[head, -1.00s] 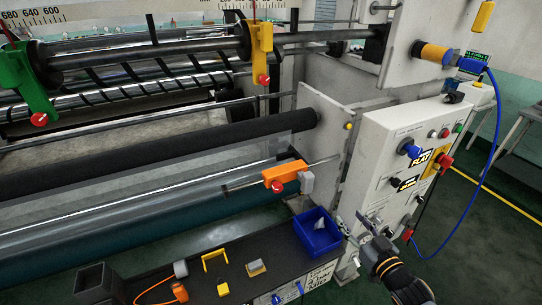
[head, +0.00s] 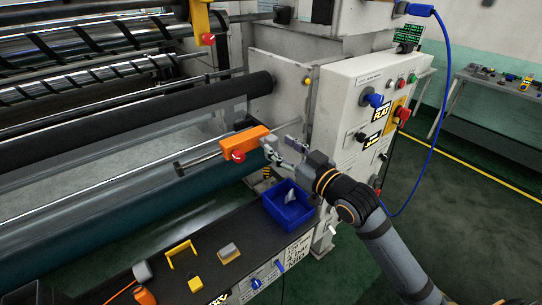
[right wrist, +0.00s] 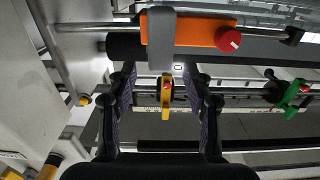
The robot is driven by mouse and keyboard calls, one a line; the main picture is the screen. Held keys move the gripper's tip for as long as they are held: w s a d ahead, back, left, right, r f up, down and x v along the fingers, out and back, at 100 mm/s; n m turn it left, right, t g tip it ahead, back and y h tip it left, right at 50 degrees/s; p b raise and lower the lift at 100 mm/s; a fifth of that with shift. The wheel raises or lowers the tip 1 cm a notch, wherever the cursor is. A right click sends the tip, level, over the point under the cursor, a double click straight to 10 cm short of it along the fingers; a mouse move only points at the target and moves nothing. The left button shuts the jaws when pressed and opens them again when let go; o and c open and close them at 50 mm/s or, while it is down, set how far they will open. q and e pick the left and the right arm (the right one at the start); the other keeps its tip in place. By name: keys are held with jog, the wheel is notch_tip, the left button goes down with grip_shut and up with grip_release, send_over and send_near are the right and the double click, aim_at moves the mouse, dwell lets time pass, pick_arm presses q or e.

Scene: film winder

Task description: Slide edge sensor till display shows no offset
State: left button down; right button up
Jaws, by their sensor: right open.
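The edge sensor is an orange block (head: 243,141) with a red knob, on a thin metal rod in front of the web. In the right wrist view its orange body (right wrist: 200,33) and grey head (right wrist: 162,40) lie just beyond my fingertips. My right gripper (head: 281,148) is open, at the right end of the sensor. In the wrist view the gripper's fingers (right wrist: 160,76) stand either side of the grey head's line; contact cannot be told. The display (head: 408,35) is a small dark screen with green text, too small to read. My left gripper is out of view.
A blue bin (head: 287,207) stands on the dark shelf below my right gripper, with yellow pieces (head: 181,253) further left. The white control cabinet (head: 345,95) with knobs stands right of the sensor. Black rollers (head: 180,112) run behind it.

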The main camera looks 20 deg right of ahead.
aim_at(275, 142)
jog(key=b+x, duration=0.1)
jog(key=x, duration=0.4)
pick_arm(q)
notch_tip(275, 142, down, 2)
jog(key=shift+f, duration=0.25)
pick_arm(e)
jog(key=shift+s, duration=0.1)
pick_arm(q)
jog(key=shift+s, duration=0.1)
pick_arm(e)
grip_shut()
